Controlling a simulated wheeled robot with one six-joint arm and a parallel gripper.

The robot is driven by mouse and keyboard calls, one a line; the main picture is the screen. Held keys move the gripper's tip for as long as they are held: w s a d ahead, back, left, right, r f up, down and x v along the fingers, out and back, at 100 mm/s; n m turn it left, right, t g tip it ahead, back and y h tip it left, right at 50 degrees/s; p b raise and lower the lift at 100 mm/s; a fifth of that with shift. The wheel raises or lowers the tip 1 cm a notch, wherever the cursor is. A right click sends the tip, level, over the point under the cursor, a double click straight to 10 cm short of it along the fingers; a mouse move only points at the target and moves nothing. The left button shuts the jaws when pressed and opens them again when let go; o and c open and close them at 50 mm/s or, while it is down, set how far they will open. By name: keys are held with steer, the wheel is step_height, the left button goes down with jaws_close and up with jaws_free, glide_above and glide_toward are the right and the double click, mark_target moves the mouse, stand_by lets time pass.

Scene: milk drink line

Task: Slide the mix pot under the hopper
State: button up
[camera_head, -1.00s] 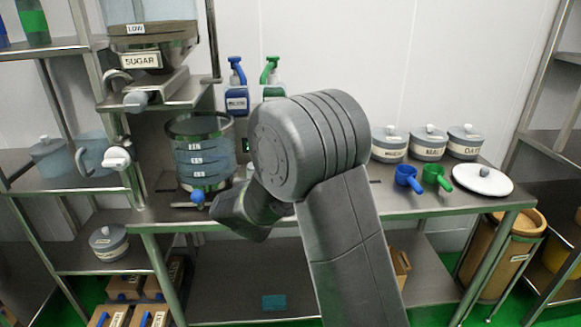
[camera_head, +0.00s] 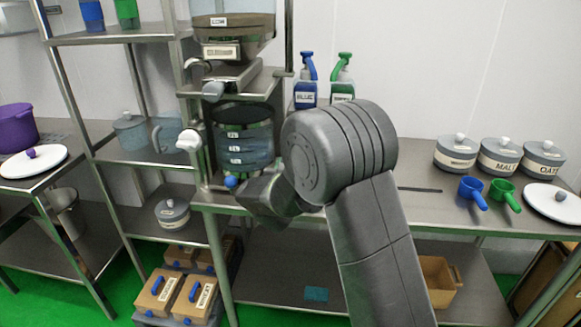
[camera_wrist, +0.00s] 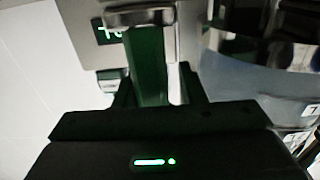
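The mix pot (camera_head: 243,145), a clear bluish round vessel with a dark rim and scale labels, stands upright on the steel counter below the hopper (camera_head: 234,35). The hopper's valve (camera_head: 214,91) sits above the pot's left side. A blue ball (camera_head: 231,182) shows at the pot's foot. My gripper (camera_head: 262,196) is low at the pot's right side; its fingertips are hidden in the head view. In the wrist view my gripper (camera_wrist: 158,88) has its fingers apart, with a green upright strip between them, and the pot's curved wall (camera_wrist: 270,85) is on the right. Contact cannot be told.
Lidded jars (camera_head: 498,157), a blue scoop (camera_head: 473,190) and a green scoop (camera_head: 506,193) are on the right. A white knob (camera_head: 189,140) sits left of the pot.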

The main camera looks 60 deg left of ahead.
steer(key=shift+o, duration=0.5)
steer(key=shift+f, duration=0.1)
steer(key=shift+s+d, duration=0.2)
steer(key=shift+d, duration=0.05)
steer(key=b+v, duration=0.1)
steer(key=v, duration=1.2)
steer(key=p+x, duration=0.1)
steer(key=x, duration=1.2)
steer(key=shift+w+a, duration=0.15)
steer(key=shift+w, duration=0.3)
